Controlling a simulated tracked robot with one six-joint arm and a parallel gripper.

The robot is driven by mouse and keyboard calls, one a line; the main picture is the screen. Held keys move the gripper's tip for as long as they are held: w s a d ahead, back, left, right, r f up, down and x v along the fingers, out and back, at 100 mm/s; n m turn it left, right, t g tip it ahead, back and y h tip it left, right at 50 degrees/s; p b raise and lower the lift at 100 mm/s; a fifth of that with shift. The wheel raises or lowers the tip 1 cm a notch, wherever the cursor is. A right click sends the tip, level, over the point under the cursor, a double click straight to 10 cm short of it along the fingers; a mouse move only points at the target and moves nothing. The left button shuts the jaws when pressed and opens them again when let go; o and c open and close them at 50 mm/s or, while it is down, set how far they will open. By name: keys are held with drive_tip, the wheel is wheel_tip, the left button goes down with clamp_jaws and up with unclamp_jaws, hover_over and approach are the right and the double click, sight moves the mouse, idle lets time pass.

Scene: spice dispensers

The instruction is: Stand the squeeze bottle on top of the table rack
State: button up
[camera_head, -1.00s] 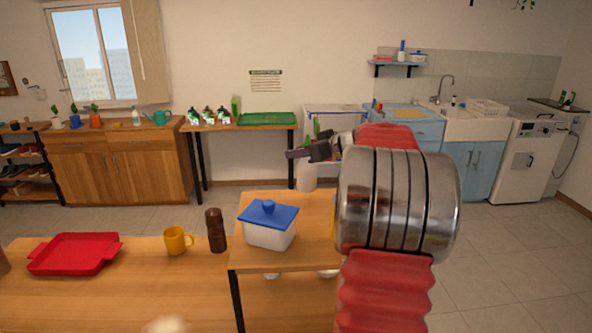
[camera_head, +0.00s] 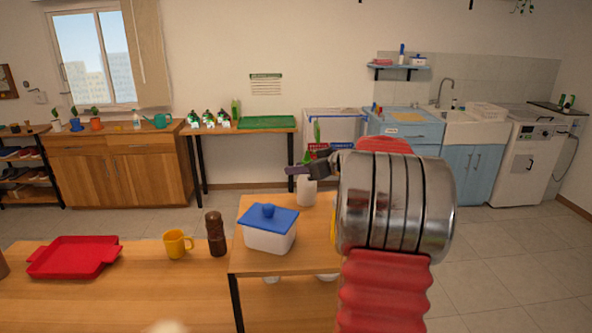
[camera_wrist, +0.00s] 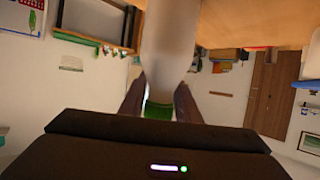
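The squeeze bottle (camera_head: 307,192) has a white body; in the wrist view its pale body (camera_wrist: 168,45) and green cap (camera_wrist: 158,111) show. My gripper (camera_head: 304,170) is shut on the bottle near its cap, with a finger on each side in the wrist view (camera_wrist: 159,98). The bottle looks upright. Its base overlaps the back part of the wooden table rack (camera_head: 310,240) in the head view; I cannot tell whether it touches the top. My arm hides the rack's right side.
A white tub with a blue lid (camera_head: 269,228) stands on the rack, left of the bottle. A brown pepper mill (camera_head: 216,234), a yellow mug (camera_head: 177,244) and a red tray (camera_head: 74,257) are on the lower table. The rack's top between tub and arm looks clear.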

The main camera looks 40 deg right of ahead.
drive_tip(key=o, duration=0.5)
drive_tip(key=shift+c, duration=0.2)
drive_tip(key=shift+s+r, duration=0.1)
drive_tip(key=v, duration=1.1)
drive_tip(key=shift+s+r, duration=0.2)
drive_tip(key=shift+s, duration=0.15)
